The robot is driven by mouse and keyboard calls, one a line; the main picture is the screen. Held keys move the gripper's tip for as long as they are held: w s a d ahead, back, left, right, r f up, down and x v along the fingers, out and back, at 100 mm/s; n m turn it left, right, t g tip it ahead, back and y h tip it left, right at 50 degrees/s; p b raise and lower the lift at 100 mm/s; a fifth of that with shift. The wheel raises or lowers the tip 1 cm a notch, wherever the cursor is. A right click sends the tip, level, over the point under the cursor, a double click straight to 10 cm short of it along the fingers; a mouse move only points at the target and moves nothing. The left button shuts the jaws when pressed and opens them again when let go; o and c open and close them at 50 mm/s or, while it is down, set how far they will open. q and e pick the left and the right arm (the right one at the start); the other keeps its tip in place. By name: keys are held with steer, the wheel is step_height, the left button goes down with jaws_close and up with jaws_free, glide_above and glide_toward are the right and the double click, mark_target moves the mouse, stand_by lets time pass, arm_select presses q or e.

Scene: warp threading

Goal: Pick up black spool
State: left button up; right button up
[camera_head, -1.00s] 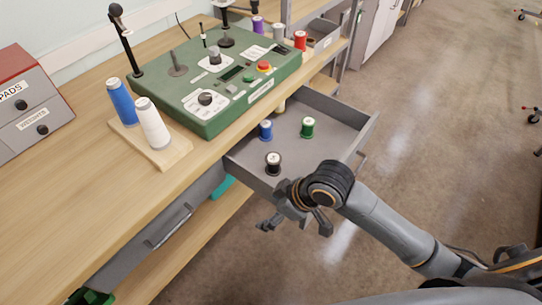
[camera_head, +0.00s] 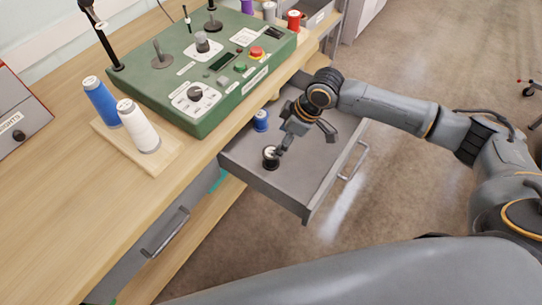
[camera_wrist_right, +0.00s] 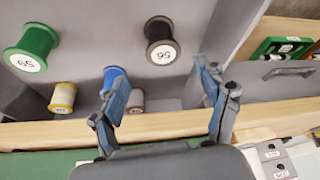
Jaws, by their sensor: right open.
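The black spool (camera_head: 270,158) stands upright in the open drawer (camera_head: 240,172), near its left wall. In the right wrist view the black spool (camera_wrist_right: 162,42), with a white top marked 56, lies above the gap between the fingers. My right gripper (camera_head: 306,140) is over the drawer, just right of the black spool, with one finger close to it. Whether they touch is unclear. The right wrist view shows the fingers (camera_wrist_right: 163,98) spread and empty. My left gripper is not in view.
A blue spool (camera_head: 261,121) stands behind the black one. The right wrist view also shows a green spool (camera_wrist_right: 33,46) and a yellow spool (camera_wrist_right: 63,97). The green control box (camera_head: 200,118) and two thread cones (camera_head: 138,128) are on the wooden table.

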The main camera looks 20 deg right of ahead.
mark_target(271, 158)
steer(key=shift+x, duration=1.1)
steer(key=shift+a+f, duration=0.15)
steer(key=shift+f, duration=0.4)
steer(key=x, duration=0.4)
steer(key=shift+s+f+p, duration=0.15)
steer(key=shift+s+p, duration=0.05)
steer(key=shift+p, duration=0.15)
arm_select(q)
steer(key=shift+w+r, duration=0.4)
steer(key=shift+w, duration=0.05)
arm_select(e)
steer(key=shift+c, duration=0.3)
steer(key=c, duration=1.2)
